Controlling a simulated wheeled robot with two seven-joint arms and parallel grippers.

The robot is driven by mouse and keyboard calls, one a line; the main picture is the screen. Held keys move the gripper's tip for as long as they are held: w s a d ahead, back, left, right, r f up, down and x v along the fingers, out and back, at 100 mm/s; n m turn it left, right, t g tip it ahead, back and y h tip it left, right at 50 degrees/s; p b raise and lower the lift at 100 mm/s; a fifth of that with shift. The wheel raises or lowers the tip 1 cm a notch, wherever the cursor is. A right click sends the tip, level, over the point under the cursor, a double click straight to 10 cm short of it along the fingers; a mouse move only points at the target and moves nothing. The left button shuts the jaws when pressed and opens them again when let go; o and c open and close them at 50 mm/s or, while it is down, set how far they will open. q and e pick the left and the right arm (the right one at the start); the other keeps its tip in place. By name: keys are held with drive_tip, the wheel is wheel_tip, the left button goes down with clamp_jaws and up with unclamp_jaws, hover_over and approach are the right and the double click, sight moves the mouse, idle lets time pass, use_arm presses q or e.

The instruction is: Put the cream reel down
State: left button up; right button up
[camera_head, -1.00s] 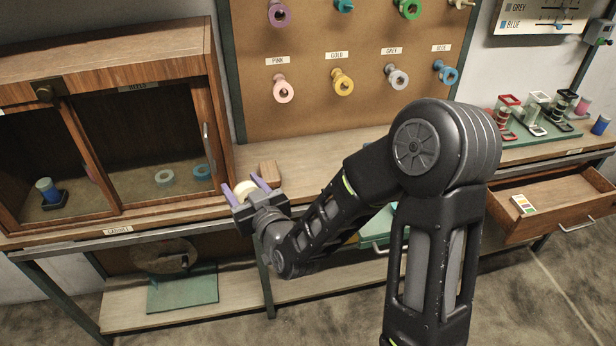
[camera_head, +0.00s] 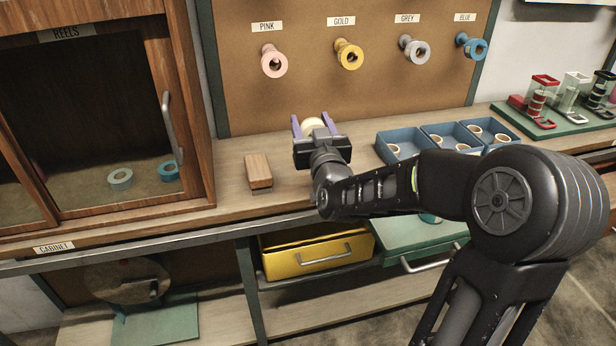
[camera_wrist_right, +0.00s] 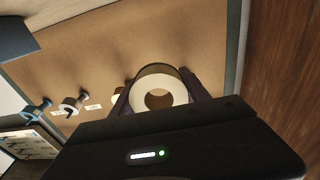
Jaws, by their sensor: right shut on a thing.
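The cream reel (camera_head: 313,126) is held between the purple fingers of my right gripper (camera_head: 313,122), above the wooden bench in front of the pegboard. In the right wrist view the reel (camera_wrist_right: 158,93) shows as a pale ring with a round hole, gripped by the fingers at both sides. The gripper body hides the reel's lower part in the head view. My left gripper is not in view.
A wooden block (camera_head: 258,171) lies on the bench left of the gripper. A blue divided tray (camera_head: 391,152) with several rolls stands to the right. Pegs with pink, gold, grey and blue reels hang behind. Bare bench (camera_head: 225,180) lies around the block.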

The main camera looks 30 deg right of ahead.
hover_over(310, 173)
drive_tip(key=shift+f+b, duration=0.45)
drive_tip(key=shift+f, duration=2.65)
drive_tip(key=shift+f, duration=1.85)
drive_tip(key=shift+b, duration=0.35)
drive_tip(key=shift+f, duration=0.2)
drive_tip(key=o, duration=1.3)
